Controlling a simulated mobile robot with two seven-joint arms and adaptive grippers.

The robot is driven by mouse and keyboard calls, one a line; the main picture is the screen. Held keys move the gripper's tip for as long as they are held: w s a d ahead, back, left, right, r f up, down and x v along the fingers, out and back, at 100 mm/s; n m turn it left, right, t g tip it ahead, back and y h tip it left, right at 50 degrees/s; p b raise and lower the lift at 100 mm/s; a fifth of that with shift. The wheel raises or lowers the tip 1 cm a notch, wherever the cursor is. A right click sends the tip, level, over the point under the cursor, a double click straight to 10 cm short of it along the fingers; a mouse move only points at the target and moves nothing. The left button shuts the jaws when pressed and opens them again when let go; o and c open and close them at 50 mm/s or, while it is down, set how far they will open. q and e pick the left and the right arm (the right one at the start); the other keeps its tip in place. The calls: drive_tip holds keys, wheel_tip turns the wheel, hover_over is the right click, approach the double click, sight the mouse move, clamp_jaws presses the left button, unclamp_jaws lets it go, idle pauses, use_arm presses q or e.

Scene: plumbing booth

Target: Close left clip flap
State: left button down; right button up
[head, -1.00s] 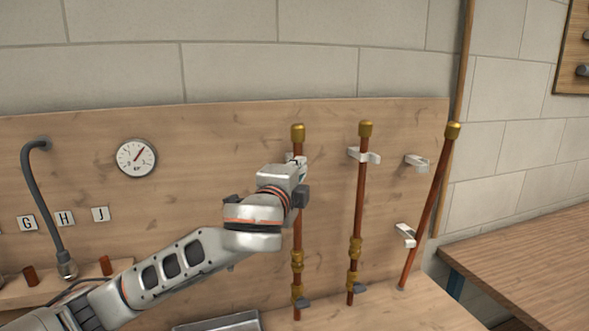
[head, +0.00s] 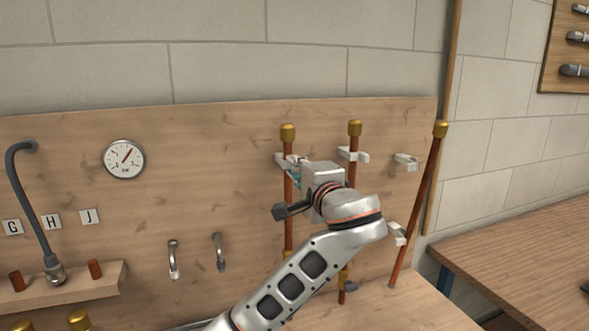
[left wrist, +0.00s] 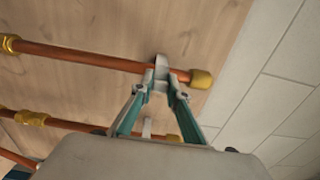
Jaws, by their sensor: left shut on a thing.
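The left copper pipe (head: 288,220) stands upright against the board with a brass cap (head: 288,132) on top. The white left clip (head: 282,159) is at its upper part, partly hidden by my gripper. My left gripper (head: 296,168) reaches the clip from the right. In the left wrist view its teal fingers converge on a white clip part (left wrist: 161,70), which lies across the pipe (left wrist: 95,60) near the brass cap (left wrist: 201,79). The fingers (left wrist: 162,90) are shut on this part, which I take as the clip flap. Whether it is latched cannot be told. My right gripper is not in view.
The middle pipe (head: 354,175) stands close by, partly behind my left arm, with its white clip (head: 361,156). A third pipe (head: 420,200) leans at the right near two clips. A gauge (head: 124,159) and hooks (head: 174,260) are on the board.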

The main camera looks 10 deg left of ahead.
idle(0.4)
use_arm(q)
drive_tip(key=c, duration=2)
unclamp_jaws()
drive_tip(key=shift+w, duration=0.15)
drive_tip(key=shift+o, duration=0.2)
